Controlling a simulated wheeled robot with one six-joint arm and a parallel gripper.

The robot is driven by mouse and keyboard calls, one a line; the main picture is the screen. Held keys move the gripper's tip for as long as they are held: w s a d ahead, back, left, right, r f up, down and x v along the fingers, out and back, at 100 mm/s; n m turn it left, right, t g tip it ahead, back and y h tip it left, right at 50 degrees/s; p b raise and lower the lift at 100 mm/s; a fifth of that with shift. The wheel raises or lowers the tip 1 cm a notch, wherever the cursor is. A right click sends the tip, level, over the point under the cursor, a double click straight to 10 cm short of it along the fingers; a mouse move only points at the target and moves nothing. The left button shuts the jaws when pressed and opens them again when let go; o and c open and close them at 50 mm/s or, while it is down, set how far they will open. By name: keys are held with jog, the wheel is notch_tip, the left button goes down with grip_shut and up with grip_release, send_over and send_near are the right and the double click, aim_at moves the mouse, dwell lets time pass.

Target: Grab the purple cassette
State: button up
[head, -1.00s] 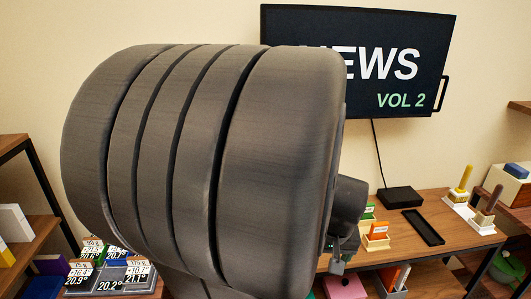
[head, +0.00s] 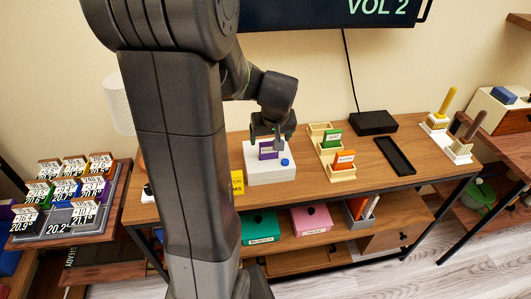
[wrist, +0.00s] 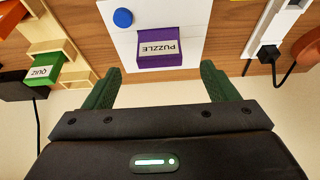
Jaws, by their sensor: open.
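The purple cassette (head: 266,153), labelled "PUZZLE" in the wrist view (wrist: 158,48), stands in a white device (head: 262,175) with a round blue button (head: 285,162) on the wooden table. The white device also shows in the wrist view (wrist: 118,38), with its blue button (wrist: 123,18). My gripper (head: 272,136) is over the device, close to the cassette. In the wrist view my gripper (wrist: 160,84) is open, with its two green fingers wide apart and nothing between them. The cassette lies ahead of the gap, apart from both fingers. The cassette's lower part is hidden.
A tiered wooden rack (head: 328,165) with a green cassette (head: 331,139) and an orange cassette (head: 344,159) stands right of the device. A black tray (head: 395,156) and black box (head: 373,122) are farther right. A yellow sign (head: 237,183) is at the front left.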

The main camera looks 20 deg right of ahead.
aim_at(269, 144)
jog(key=x, duration=0.2)
jog(key=shift+w+d+f, duration=0.2)
jog(key=shift+w, duration=0.05)
jog(key=shift+a+f, duration=0.1)
jog(key=shift+f, duration=0.35)
jog(key=shift+a+p+x, duration=0.2)
jog(key=shift+p+x, duration=0.15)
jog(key=shift+x, duration=1.65)
jog(key=shift+d, duration=0.1)
jog(key=c, duration=1.1)
